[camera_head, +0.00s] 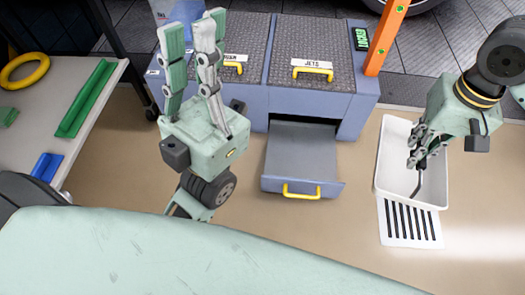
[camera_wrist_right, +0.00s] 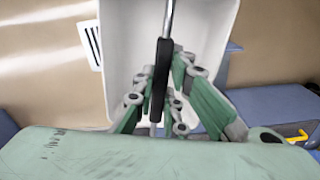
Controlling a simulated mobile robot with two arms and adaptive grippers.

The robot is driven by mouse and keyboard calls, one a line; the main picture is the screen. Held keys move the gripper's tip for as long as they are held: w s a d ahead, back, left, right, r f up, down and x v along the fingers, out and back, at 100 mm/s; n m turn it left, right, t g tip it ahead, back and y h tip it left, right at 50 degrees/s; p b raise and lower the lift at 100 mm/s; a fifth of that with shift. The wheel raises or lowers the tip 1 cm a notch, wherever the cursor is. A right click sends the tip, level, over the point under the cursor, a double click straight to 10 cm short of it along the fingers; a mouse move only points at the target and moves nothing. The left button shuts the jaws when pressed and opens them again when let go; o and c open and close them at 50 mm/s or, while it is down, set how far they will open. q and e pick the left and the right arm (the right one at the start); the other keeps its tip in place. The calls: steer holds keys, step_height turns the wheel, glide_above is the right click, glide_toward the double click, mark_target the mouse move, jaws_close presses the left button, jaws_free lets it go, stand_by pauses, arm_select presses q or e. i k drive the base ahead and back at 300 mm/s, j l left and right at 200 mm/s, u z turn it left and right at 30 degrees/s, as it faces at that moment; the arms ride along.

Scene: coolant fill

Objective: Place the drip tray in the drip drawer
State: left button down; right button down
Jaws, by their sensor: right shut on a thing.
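The drip tray (camera_head: 420,190) is a white, empty rectangular tub at the right in the head view. Its white inside also shows in the right wrist view (camera_wrist_right: 215,22). A thin bar with a black grip (camera_wrist_right: 161,75) spans it. My right gripper (camera_head: 418,160) is shut on this black grip, with fingers on both sides. The drip drawer (camera_head: 300,155) is a grey, empty drawer, pulled out low from the blue cabinet, left of the tray and apart from it. My left gripper (camera_head: 190,30) is open and empty, fingers pointing up, left of the drawer.
The blue cabinet (camera_head: 358,105) has dark ribbed tops with yellow handles, one labelled JETS. An orange post (camera_head: 386,35) stands at its right corner. A white slotted grate (camera_head: 410,224) lies by the tray. A side table (camera_head: 70,140) is at left. Floor between drawer and tray is clear.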

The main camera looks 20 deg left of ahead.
mark_target(301, 159)
steer(key=i+l+u, duration=0.1)
steer(key=u, duration=1.95)
steer(key=k+l, duration=0.1)
steer(key=l, duration=0.3)
steer(key=l+u, duration=0.1)
steer(key=l, duration=0.35)
steer(key=k+l, duration=0.15)
steer(key=l, duration=0.25)
steer(key=k+l+u, duration=0.1)
steer(key=l, duration=0.3)
steer(key=k+l, duration=0.1)
steer(key=l, duration=0.3)
steer(key=k+l, duration=0.1)
steer(key=l, duration=0.3)
steer(key=u, duration=0.05)
